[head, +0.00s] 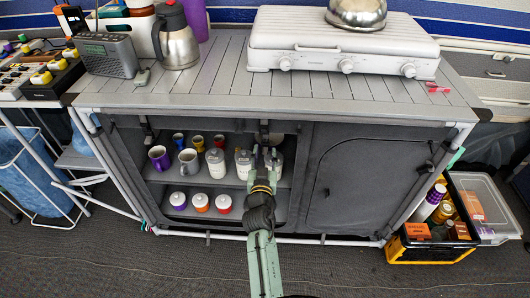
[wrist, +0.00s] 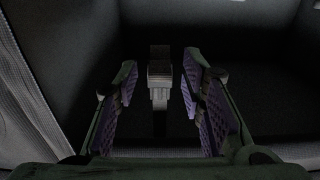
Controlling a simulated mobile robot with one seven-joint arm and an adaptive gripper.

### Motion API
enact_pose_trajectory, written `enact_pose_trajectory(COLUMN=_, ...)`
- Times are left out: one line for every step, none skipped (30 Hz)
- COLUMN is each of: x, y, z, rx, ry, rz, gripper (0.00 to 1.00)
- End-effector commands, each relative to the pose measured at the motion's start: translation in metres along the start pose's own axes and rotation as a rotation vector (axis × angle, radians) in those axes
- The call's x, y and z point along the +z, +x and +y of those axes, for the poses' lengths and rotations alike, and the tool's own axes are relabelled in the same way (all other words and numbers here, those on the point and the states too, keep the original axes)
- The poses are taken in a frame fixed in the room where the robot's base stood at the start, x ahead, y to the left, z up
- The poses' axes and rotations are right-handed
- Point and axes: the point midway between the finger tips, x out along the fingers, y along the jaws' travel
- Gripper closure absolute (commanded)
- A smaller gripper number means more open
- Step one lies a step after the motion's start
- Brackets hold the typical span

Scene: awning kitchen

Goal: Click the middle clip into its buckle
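The middle clip (wrist: 160,98) is a small pale grey piece in the wrist view, on a dark strap between my two fingers. A wider grey block (wrist: 160,70), which may be its buckle, sits directly above it; whether the two are joined is hard to tell. My gripper (wrist: 162,100) is open, with a purple-padded finger on each side of the clip and visible gaps to both. In the head view my gripper (head: 264,158) reaches up in front of the open cupboard (head: 230,128), below its top edge, and mostly hides the clip.
Cupboard shelves hold mugs (head: 189,163) and lidded jars (head: 216,163) close behind my gripper. The right compartment's fabric door (head: 365,180) is closed. A stove (head: 342,45), kettle and steel jug (head: 174,38) stand on the slatted top. A crate (head: 425,250) stands on the floor at right.

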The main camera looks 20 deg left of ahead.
Motion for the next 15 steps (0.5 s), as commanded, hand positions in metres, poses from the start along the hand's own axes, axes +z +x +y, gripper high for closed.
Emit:
enact_pose_trajectory(x=0.0, y=-0.0001, z=0.0, rx=0.0, ry=0.0, rz=0.0, gripper=0.63)
enact_pose_trajectory(x=0.0, y=0.0, z=0.0, rx=0.0, ry=0.0, rz=0.0, gripper=0.63)
enact_pose_trajectory(x=0.0, y=0.0, z=0.0, rx=0.0, ry=0.0, rz=0.0, gripper=0.65)
enact_pose_trajectory(x=0.0, y=0.0, z=0.0, rx=0.0, ry=0.0, rz=0.0, gripper=0.67)
enact_pose_trajectory(x=0.0, y=0.0, z=0.0, rx=0.0, ry=0.0, rz=0.0, gripper=0.69)
enact_pose_trajectory(x=0.0, y=0.0, z=0.0, rx=0.0, ry=0.0, rz=0.0, gripper=0.72)
enact_pose_trajectory(x=0.0, y=0.0, z=0.0, rx=0.0, ry=0.0, rz=0.0, gripper=0.74)
enact_pose_trajectory(x=0.0, y=0.0, z=0.0, rx=0.0, ry=0.0, rz=0.0, gripper=0.76)
enact_pose_trajectory(x=0.0, y=0.0, z=0.0, rx=0.0, ry=0.0, rz=0.0, gripper=0.79)
enact_pose_trajectory(x=0.0, y=0.0, z=0.0, rx=0.0, ry=0.0, rz=0.0, gripper=0.81)
enact_pose_trajectory(x=0.0, y=0.0, z=0.0, rx=0.0, ry=0.0, rz=0.0, gripper=0.83)
enact_pose_trajectory(x=0.0, y=0.0, z=0.0, rx=0.0, ry=0.0, rz=0.0, gripper=0.85)
enact_pose_trajectory(x=-0.0001, y=0.0, z=0.0, rx=0.0, ry=0.0, rz=0.0, gripper=0.87)
enact_pose_trajectory(x=0.0, y=0.0, z=0.0, rx=0.0, ry=0.0, rz=0.0, gripper=0.89)
enact_pose_trajectory(x=0.0, y=0.0, z=0.0, rx=0.0, ry=0.0, rz=0.0, gripper=0.92)
